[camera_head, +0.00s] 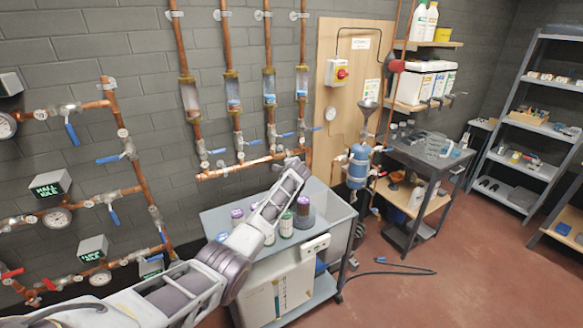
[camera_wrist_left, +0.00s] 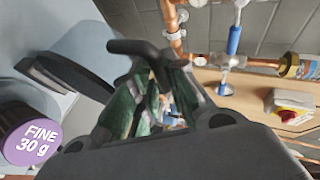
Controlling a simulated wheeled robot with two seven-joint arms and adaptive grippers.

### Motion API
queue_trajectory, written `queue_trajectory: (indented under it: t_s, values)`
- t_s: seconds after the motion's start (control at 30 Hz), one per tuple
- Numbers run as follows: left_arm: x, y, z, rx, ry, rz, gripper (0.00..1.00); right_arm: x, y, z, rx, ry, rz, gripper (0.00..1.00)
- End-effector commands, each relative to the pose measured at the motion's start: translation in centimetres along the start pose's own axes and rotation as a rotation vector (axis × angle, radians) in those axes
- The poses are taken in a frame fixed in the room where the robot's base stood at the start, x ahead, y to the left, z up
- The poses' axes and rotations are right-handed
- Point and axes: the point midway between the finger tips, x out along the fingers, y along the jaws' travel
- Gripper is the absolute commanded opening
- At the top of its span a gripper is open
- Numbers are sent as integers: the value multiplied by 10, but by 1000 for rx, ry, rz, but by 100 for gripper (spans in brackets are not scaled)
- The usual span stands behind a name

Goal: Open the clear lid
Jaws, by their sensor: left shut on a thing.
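My left arm comes in from the left in the head view and reaches over the cart, its gripper end (camera_head: 291,176) in front of the wall's lower copper pipe. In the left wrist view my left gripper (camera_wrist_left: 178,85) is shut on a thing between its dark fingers. Greenish, glassy patches show there, but I cannot make out what it is. I cannot clearly pick out a clear lid in either view. A purple-capped jar marked FINE 30 g (camera_wrist_left: 38,138) is at the left. My right gripper is not in view.
Several capped jars (camera_head: 286,223) stand on the grey cart (camera_head: 216,216), close under my arm. Copper pipes with blue-handled valves (camera_head: 203,150) line the wall behind. A workbench (camera_head: 445,160) and shelves (camera_head: 530,110) stand at the right. The red floor between is mostly clear, with a dark hose (camera_head: 405,270).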

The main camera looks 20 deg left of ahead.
Motion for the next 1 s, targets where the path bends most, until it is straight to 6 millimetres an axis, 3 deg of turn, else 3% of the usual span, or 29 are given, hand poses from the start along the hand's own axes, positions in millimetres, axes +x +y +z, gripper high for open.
queue_trajectory:
  t_s: [0.03, 0.07, 0.1, 0.63, 1.0]
  values:
    - [0, 5, -2, -5, 3, 7, 0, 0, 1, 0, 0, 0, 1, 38]
    - [0, 5, -2, -5, 3, 7, 18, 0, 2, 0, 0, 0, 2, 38]
    - [0, 5, -2, -5, 3, 7, 22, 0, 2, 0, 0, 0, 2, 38]
    - [-2, 4, -1, -1, 1, 5, 22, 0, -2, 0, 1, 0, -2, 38]
    - [-18, 3, -1, -1, 1, 3, 22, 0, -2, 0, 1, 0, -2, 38]
